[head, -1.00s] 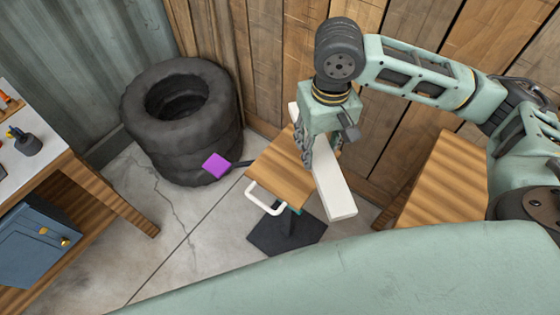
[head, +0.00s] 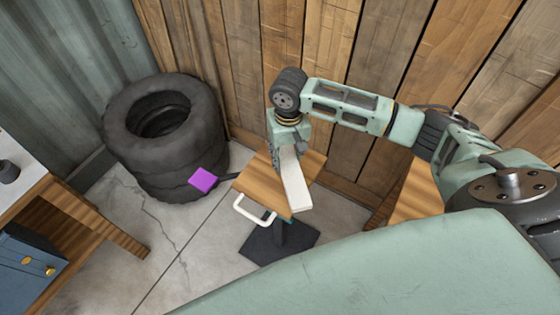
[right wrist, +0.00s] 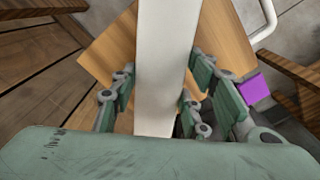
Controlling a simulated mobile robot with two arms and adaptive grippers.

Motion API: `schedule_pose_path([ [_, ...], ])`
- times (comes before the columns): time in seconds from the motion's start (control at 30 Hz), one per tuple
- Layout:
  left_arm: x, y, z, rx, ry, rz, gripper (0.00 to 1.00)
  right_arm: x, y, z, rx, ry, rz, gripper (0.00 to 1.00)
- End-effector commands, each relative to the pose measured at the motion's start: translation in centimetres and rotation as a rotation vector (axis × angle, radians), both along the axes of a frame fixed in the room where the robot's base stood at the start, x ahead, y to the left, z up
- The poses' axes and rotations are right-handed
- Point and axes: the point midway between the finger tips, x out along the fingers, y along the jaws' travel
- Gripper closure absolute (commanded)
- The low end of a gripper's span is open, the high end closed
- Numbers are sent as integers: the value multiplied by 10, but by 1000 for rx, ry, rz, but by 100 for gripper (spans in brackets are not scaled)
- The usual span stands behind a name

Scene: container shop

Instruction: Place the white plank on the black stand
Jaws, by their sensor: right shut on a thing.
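The white plank (head: 297,185) is long and pale. It lies across the wooden top (head: 258,188) of the black stand, its near end at the top's front edge. The stand's black base (head: 280,242) shows below. My right gripper (head: 279,158) is shut on the plank near its far end. In the right wrist view, the fingers (right wrist: 156,96) flank the plank (right wrist: 165,50) above the wooden top (right wrist: 220,50). I cannot tell whether the plank touches the top. My left gripper is not in view.
A white handle (head: 252,213) sticks out at the stand's front left. A purple square (head: 203,180) sits left of it, by the stacked tires (head: 165,140). A wooden wall stands close behind. A workbench (head: 90,205) is at the left; floor between is clear.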

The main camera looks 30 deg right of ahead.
Motion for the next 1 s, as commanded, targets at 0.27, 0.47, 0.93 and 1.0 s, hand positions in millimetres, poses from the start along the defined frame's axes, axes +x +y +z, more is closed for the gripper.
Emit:
schedule_pose_path([
  [0.27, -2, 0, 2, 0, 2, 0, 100, 18, 13, -17, 0, 1, 0, 90],
  [0.47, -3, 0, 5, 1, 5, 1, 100, 17, 13, -45, 0, 2, -1, 90],
  [0.93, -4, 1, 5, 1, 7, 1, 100, 17, 13, -56, 0, 0, 0, 90],
  [1.0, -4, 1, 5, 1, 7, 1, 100, 17, 12, -56, 0, 0, 0, 52],
])
